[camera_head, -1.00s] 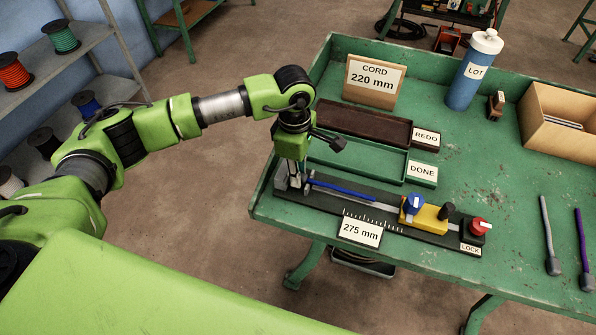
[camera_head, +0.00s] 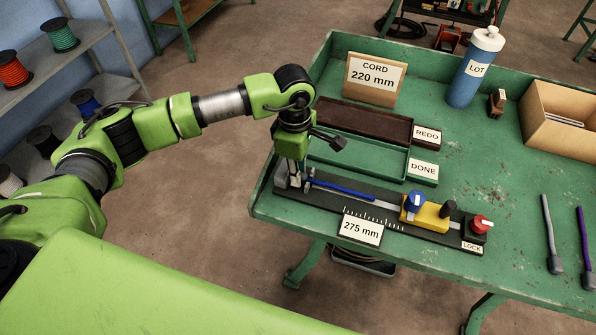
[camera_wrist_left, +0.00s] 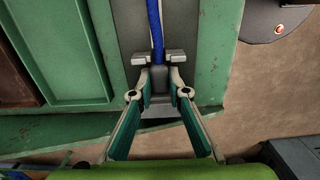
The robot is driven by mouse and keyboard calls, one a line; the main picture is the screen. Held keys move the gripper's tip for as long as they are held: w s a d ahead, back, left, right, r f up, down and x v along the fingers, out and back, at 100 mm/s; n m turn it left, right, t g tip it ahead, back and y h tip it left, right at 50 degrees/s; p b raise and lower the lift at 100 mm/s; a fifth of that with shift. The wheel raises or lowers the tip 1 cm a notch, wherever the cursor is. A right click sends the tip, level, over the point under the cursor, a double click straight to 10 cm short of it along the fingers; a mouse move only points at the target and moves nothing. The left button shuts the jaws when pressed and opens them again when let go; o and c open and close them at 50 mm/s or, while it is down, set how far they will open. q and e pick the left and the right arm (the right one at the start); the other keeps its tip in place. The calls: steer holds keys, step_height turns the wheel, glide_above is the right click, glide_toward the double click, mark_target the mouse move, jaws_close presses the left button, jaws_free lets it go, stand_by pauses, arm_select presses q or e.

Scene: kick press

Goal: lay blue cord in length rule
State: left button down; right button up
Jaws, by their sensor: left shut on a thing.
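The blue cord (camera_head: 345,189) lies along the black length rule (camera_head: 322,203) at the near-left edge of the bench, running from its left end toward the yellow slider (camera_head: 427,214). My left gripper (camera_head: 294,182) points down at the rule's left end. In the left wrist view, the gripper (camera_wrist_left: 159,92) is shut on the cord's dark grey end, and the blue cord (camera_wrist_left: 155,25) runs away from it between two pale metal stop pieces. Whether the cord rests fully in the channel cannot be told. My right gripper is not in view.
The rule bears a 275 mm label (camera_head: 361,229), a blue knob (camera_head: 415,202) and a red lock knob (camera_head: 481,225). The DONE tray (camera_head: 423,169) and REDO tray (camera_head: 426,137) lie behind it. A bottle (camera_head: 475,68) and cardboard box (camera_head: 565,125) stand farther back. Two cords lie at right.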

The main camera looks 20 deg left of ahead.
arm_select(q)
steer(key=shift+f, duration=0.2)
steer(key=c, duration=1.9)
jaws_free()
steer(key=shift+r, duration=0.15)
step_height(320, 180, up, 7)
steer(key=shift+a+r, duration=0.15)
steer(key=shift+r, duration=0.2)
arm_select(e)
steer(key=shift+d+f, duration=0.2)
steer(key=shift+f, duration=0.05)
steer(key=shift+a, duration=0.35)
arm_select(q)
steer(key=shift+r, duration=0.1)
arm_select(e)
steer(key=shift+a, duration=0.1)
